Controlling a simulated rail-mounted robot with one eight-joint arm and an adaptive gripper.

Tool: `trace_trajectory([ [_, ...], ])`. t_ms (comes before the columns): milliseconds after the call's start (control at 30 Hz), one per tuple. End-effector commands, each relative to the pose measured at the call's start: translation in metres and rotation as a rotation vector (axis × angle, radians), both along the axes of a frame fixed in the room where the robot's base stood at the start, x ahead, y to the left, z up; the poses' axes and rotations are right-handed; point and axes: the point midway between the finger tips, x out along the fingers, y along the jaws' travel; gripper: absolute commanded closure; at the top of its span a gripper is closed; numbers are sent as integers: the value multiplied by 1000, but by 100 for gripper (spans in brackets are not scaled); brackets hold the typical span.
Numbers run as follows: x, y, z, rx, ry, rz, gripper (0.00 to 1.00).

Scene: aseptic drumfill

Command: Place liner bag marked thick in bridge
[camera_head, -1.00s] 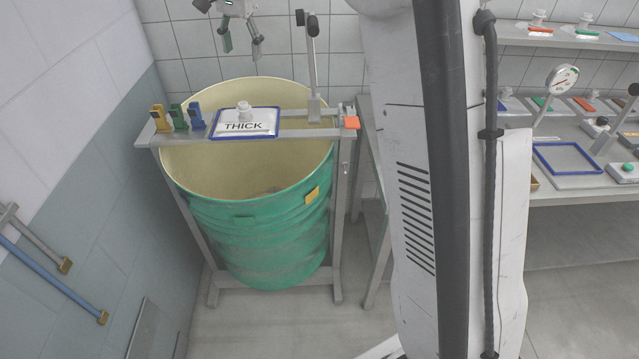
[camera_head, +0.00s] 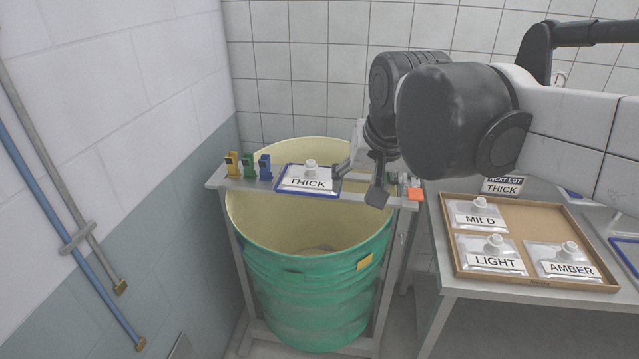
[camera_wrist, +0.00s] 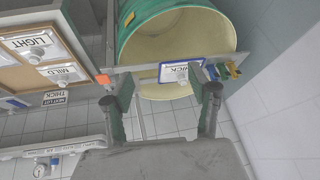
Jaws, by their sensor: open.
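The clear liner bag labelled THICK (camera_head: 308,180) lies flat in a blue-edged frame on the grey bridge (camera_head: 222,183) across the top of the green drum (camera_head: 320,285). Its pale spout points up. My gripper (camera_head: 360,184) is open and empty, just right of the bag, above the bridge. I cannot tell whether it touches anything. In the wrist view the bag (camera_wrist: 176,74) shows upside down, beyond and between the spread fingers of my gripper (camera_wrist: 161,98). The upright lever on the bridge is hidden behind my gripper in the head view.
Yellow, green and blue clips (camera_head: 248,166) stand at the bridge's left end; an orange block (camera_head: 415,194) is at its right end. A brown tray (camera_head: 500,199) with MILD, LIGHT and AMBER bags sits on the right table. A NEXT LOT THICK sign (camera_head: 503,185) stands behind. Tiled walls close the left and back.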

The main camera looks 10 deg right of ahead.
Motion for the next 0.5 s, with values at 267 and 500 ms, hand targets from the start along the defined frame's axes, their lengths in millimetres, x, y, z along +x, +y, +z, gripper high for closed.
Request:
trace_trajectory([
  [267, -75, 0, -53, -83, -85, 140, 45],
  [500, -104, 0, -81, -126, -123, 204, 45],
])
